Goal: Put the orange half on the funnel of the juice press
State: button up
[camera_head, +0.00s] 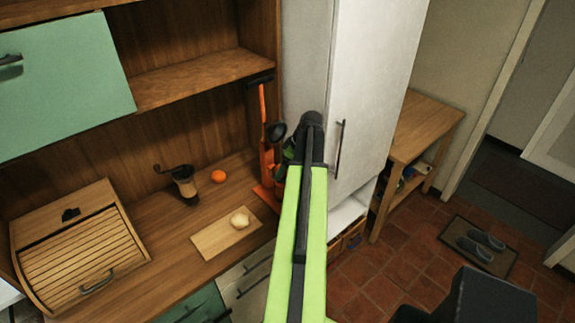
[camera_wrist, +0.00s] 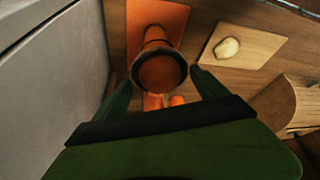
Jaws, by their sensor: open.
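The orange-red juice press (camera_head: 264,158) stands at the right end of the counter, partly behind my arm. In the wrist view its base (camera_wrist: 172,14) lies beyond its round, dark-rimmed funnel (camera_wrist: 160,88). A dull orange round surface fills the rim; I cannot tell whether it is the orange half or the funnel's inside. A pale rounded piece (camera_head: 240,219) lies on the cutting board; it also shows in the wrist view (camera_wrist: 227,48). I cannot tell whether it is an orange half. My gripper (camera_wrist: 162,80) is open, its fingers on either side of the funnel in the picture.
The cutting board (camera_head: 211,243) lies on the counter left of the press. A whole orange (camera_head: 218,176), a coffee grinder (camera_head: 185,183) and a bread box (camera_head: 80,255) stand farther left. A tall white cabinet (camera_head: 370,60) rises close to the right of the press.

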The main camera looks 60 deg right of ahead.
jog(key=p+v, duration=0.9)
jog(key=v, duration=0.2)
jog(key=shift+a, duration=0.1)
jog(key=w+a+g, duration=0.1)
jog(key=w+a, duration=0.6)
jog(key=a, duration=0.3)
jog(key=w+a+f+g+y, duration=0.1)
jog(key=w+a, duration=0.5)
jog(key=a, duration=0.4)
jog(key=w+a+g, duration=0.1)
jog(key=w+a, duration=0.6)
jog(key=a, duration=0.3)
jog(key=a+g+h, duration=0.1)
jog(key=a, duration=2.7)
jog(key=shift+w+f+m+g, duration=0.3)
jog(key=shift+w+f+m, duration=0.05)
jog(key=shift+w+m, duration=0.05)
jog(key=shift+a, duration=0.2)
